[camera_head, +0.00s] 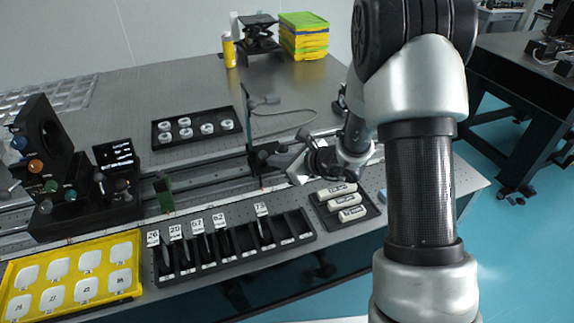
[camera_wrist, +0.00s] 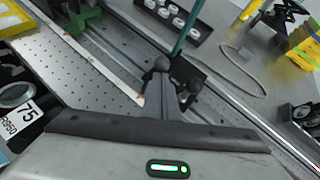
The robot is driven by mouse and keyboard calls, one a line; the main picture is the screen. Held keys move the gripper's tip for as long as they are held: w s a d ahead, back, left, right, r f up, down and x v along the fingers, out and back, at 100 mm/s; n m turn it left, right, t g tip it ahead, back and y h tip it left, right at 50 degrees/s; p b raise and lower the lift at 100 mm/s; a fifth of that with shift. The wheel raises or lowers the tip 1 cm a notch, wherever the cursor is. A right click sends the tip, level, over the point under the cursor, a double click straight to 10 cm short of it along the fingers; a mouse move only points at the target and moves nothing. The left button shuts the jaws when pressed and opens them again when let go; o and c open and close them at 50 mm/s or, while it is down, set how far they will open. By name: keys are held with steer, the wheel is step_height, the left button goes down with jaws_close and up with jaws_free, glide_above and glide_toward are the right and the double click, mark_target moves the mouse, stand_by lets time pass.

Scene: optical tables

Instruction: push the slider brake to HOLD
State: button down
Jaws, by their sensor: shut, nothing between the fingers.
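The black slider (camera_head: 262,157) sits on the long rail in mid-table, with a thin upright plate standing from it. In the wrist view the slider (camera_wrist: 188,72) is just beyond my fingers, and the plate's teal edge rises from it. No HOLD mark is legible. My gripper (camera_head: 278,161) is shut and empty, close beside the slider on its right. In the wrist view my gripper (camera_wrist: 168,84) overlaps the slider; whether it touches is unclear.
A green holder (camera_head: 164,193) and a black unit with colored knobs (camera_head: 58,170) stand left along the rail. A slotted rack (camera_head: 225,262) and a tray of white blocks (camera_head: 318,203) lie in front. A tray of rings (camera_head: 196,128) and a loose cable (camera_head: 300,128) lie behind.

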steer(key=shift+w+a+r, duration=0.1)
steer(key=shift+w+r, duration=0.05)
stand_by(0.3)
steer(key=p, duration=0.2)
steer(key=shift+w+r+g+p, duration=0.2)
steer(key=shift+r+g+p, duration=0.1)
steer(key=shift+g, duration=0.1)
